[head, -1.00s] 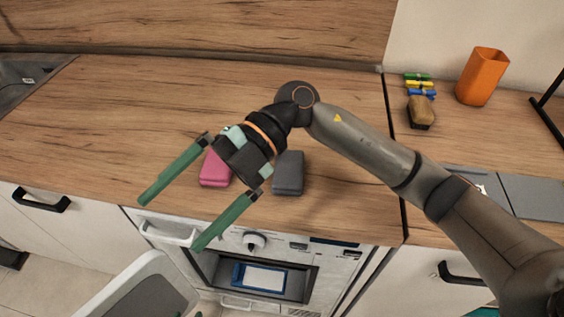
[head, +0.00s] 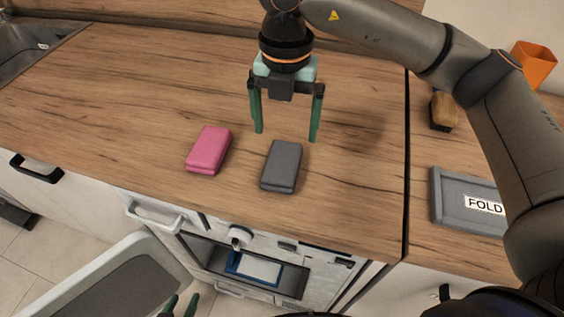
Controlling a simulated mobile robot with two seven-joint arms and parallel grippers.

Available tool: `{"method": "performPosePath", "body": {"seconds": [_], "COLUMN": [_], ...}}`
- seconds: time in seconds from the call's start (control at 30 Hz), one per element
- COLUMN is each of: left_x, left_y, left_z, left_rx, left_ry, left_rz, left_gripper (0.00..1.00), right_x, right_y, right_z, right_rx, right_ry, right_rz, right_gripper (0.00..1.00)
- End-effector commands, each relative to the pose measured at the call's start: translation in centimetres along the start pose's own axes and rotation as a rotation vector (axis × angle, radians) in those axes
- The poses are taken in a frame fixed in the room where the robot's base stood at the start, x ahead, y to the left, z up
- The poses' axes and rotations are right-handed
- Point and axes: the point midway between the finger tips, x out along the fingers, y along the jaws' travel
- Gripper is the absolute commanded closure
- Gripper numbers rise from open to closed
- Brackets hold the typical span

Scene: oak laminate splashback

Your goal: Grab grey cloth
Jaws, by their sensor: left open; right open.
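The grey cloth (head: 281,167) is a folded block lying flat on the wooden counter in the head view. My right gripper (head: 286,134) points down, open and empty. Its green fingertips show just behind the cloth, one toward each side, apparently above the counter and not touching the cloth. Only the green fingertips of my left gripper (head: 180,306) show at the bottom edge, in front of the counter. They are apart, with nothing seen between them; the rest is out of frame.
A folded pink cloth (head: 208,151) lies just left of the grey one. A grey tray labelled FOLD (head: 437,205) is on the right counter, partly behind my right arm. A brush (head: 443,112) and an orange cup (head: 531,65) stand behind it.

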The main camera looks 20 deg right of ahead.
Motion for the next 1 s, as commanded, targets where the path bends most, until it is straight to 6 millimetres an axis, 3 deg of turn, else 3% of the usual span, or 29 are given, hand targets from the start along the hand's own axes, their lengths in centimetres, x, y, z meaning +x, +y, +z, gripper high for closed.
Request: {"method": "performPosePath", "body": {"seconds": [0.1, 0.37, 0.63, 0.93, 1.0], "left_x": [0.0, -0.1, -0.3, -0.3, -0.3], "left_y": [0.0, -0.1, -0.4, -0.5, -0.5], "left_z": [-0.1, -0.2, -0.5, 0.0, 0.1], "left_rx": [0.000, 0.001, 0.001, 0.000, 0.000], "left_ry": [0.001, 0.005, 0.011, 0.000, -0.002], "left_rz": [-0.001, -0.002, -0.009, -0.011, -0.011], "left_gripper": [0.50, 0.50, 0.50, 0.50, 0.50], "right_x": [2.0, 4.1, 8.0, 8.6, 8.6], "right_y": [0.0, 0.1, 0.4, 0.5, 0.5], "right_z": [0.0, -0.1, -0.1, -0.1, -0.1], "right_rx": [0.000, -0.001, -0.002, -0.002, -0.002], "right_ry": [0.003, 0.003, 0.004, 0.002, 0.002], "right_rz": [-0.001, 0.001, 0.000, 0.003, 0.003], "right_gripper": [0.00, 0.00, 0.00, 0.00, 0.06]}}
